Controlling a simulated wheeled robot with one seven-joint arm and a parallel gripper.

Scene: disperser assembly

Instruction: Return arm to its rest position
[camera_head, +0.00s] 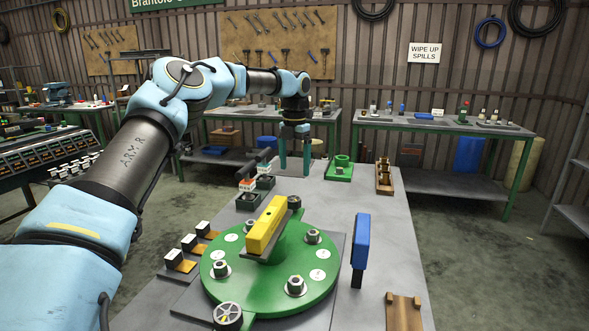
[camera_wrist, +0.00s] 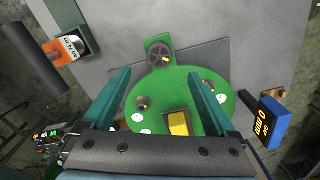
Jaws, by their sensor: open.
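My arm reaches from the lower left over the far part of the grey worktable (camera_head: 375,235) in the head view. My gripper (camera_head: 295,168) hangs there with its fingers pointing down, apart from the disperser. In the wrist view my gripper (camera_wrist: 160,80) has its two teal fingers wide apart with nothing held between them. The green round disperser (camera_head: 300,275) sits near the table's front, with a yellow block (camera_head: 265,228) across its middle and several nuts on its flange. The green disc (camera_wrist: 170,90) shows beyond the fingers in the wrist view.
A blue gauge (camera_head: 361,242) stands right of the disc. A small handwheel (camera_head: 228,316) is at its front. Black-and-white blocks (camera_head: 180,260) lie on its left. A green fitting (camera_head: 340,168) and a brown rack (camera_head: 384,176) are at the far end, close to my gripper.

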